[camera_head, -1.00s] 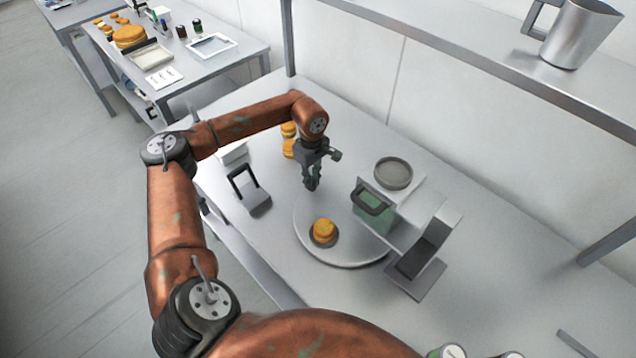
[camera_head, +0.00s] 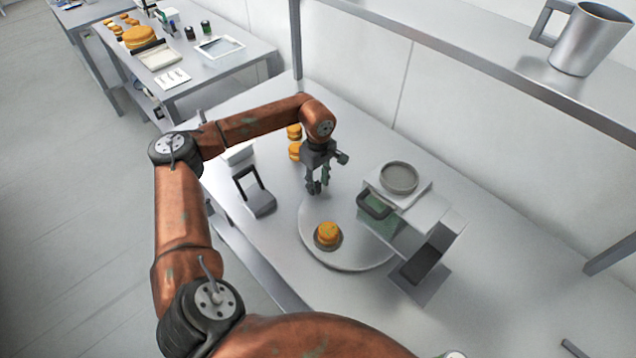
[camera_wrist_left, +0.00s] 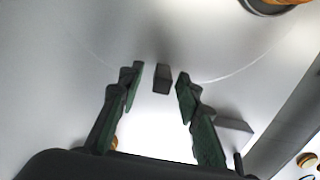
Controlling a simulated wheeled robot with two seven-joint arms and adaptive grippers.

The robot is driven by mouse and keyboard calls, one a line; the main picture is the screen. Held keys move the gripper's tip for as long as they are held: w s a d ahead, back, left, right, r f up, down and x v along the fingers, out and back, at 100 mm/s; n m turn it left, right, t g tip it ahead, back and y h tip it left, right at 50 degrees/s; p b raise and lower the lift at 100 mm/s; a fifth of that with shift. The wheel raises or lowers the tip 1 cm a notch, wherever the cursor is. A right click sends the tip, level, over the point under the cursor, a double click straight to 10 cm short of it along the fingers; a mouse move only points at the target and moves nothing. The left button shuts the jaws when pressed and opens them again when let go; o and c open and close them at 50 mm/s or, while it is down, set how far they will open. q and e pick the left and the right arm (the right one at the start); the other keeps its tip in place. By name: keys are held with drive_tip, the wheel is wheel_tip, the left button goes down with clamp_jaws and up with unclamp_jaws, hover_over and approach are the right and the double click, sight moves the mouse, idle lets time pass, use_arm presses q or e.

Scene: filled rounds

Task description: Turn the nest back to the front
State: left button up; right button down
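A light round turntable (camera_head: 364,256) lies on the bench. On its front left part sits a dark round nest (camera_head: 317,245) with a golden filled round (camera_head: 328,231) in it. The nest's dark rim also shows at the top of the wrist view (camera_wrist_left: 262,10). My left gripper (camera_head: 318,190) points down at the turntable's far left edge, apart from the nest. In the wrist view my left gripper (camera_wrist_left: 160,86) is open, with a small dark block (camera_wrist_left: 162,78) showing between its fingertips. I cannot tell whether the fingers touch it. My right gripper is out of view.
A pale machine (camera_head: 432,215) with a grey round plate (camera_head: 399,177) and a green-sided container (camera_head: 378,222) stands close on the right. Golden rounds (camera_head: 294,151) are behind my gripper. A black-framed stand (camera_head: 258,200) is at left.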

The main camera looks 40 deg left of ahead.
use_arm(q)
drive_tip(key=shift+r, duration=0.1)
wheel_tip(320, 180, up, 12)
idle(0.5)
idle(0.4)
